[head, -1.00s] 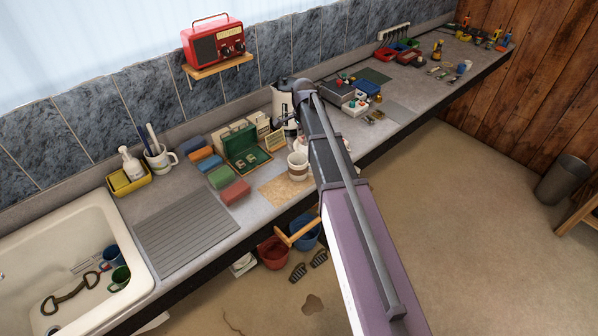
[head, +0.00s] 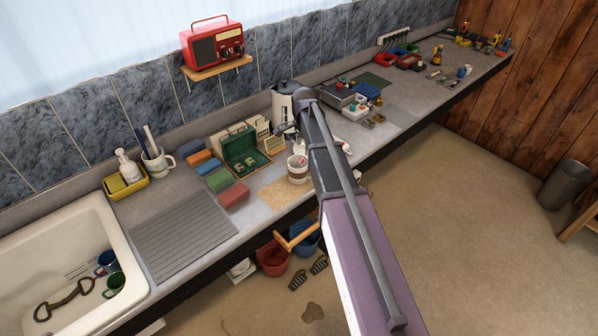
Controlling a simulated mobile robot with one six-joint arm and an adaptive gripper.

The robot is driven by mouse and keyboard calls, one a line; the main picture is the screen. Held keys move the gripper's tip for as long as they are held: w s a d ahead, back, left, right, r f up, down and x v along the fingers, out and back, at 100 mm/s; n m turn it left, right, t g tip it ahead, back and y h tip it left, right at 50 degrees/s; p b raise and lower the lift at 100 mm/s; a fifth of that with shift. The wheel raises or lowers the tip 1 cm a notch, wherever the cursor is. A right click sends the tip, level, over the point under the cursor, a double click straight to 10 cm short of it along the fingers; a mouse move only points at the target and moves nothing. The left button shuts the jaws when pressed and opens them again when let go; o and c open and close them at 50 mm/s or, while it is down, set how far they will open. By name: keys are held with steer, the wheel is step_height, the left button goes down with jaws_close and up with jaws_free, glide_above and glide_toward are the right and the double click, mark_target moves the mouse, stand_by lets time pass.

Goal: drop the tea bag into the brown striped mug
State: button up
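The brown striped mug (head: 298,177), white with a brown band, stands upright on a tan mat on the counter, just left of my arm. A small red spot shows at its rim; I cannot tell whether it is a tea bag's tag. An open green box (head: 238,158) with small pale packets, possibly tea bags, stands left of the mug. My gripper (head: 284,128) is above the counter, behind the mug and in front of the kettle. It is small, dark and partly covered by my arm. I cannot see whether it holds anything.
A tan mat (head: 275,194) lies under the mug. A sink (head: 60,250) is at left. A grey case (head: 338,95) and small items lie right of my arm.

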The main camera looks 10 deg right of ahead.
steer(key=shift+r, duration=0.2)
stand_by(0.4)
step_height(320, 180, up, 6)
steer(key=p, duration=0.6)
steer(key=s+a+f+b, duration=0.1)
steer(key=s+f+b, duration=1.2)
steer(key=f+b, duration=0.1)
steer(key=shift+s+f, duration=0.15)
steer(key=shift+f, duration=0.2)
stand_by(0.3)
steer(key=shift+s+a, duration=0.1)
stand_by(0.9)
steer(key=s+n, duration=1.3)
steer(key=n, duration=0.1)
stand_by(2.1)
